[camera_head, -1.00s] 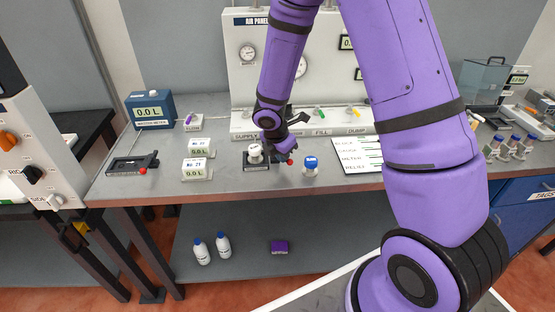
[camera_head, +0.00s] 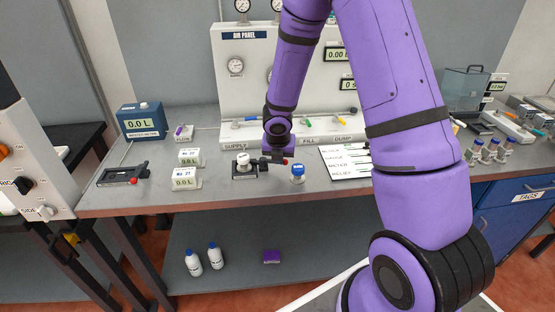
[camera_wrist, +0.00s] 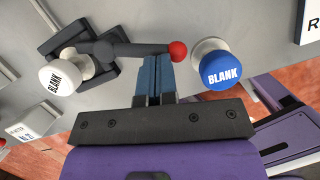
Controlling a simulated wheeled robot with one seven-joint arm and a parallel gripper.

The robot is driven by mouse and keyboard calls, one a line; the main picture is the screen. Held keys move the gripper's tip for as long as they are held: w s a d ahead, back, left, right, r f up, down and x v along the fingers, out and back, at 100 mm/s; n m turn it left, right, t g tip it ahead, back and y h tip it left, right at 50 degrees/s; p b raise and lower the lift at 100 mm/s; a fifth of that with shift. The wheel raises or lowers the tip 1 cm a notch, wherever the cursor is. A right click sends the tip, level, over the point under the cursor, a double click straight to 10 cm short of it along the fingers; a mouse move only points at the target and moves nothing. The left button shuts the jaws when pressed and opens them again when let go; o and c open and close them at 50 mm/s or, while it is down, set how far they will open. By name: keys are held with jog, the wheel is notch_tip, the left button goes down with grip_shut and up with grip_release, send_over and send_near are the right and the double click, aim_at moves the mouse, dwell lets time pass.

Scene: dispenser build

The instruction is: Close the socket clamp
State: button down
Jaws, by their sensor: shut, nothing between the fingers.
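In the head view the fingertips are largely hidden by my wrist, above the lever. A blue-capped blank (camera_wrist: 213,65) stands just right of the ball.
A second black clamp with a red knob (camera_head: 123,175) lies at the bench's left. Two small displays (camera_head: 187,181) stand left of the socket clamp. The air panel (camera_head: 240,95) rises behind. A label sheet (camera_head: 345,163) lies to the right. The bench front edge is close.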

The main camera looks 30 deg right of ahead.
jog(key=shift+w+d+n, duration=0.25)
jog(key=shift+d+n, duration=0.1)
jog(key=shift+n, duration=0.45)
jog(key=shift+w+d, duration=0.25)
jog(key=shift+d, duration=0.1)
dwell(0.6)
dwell(0.3)
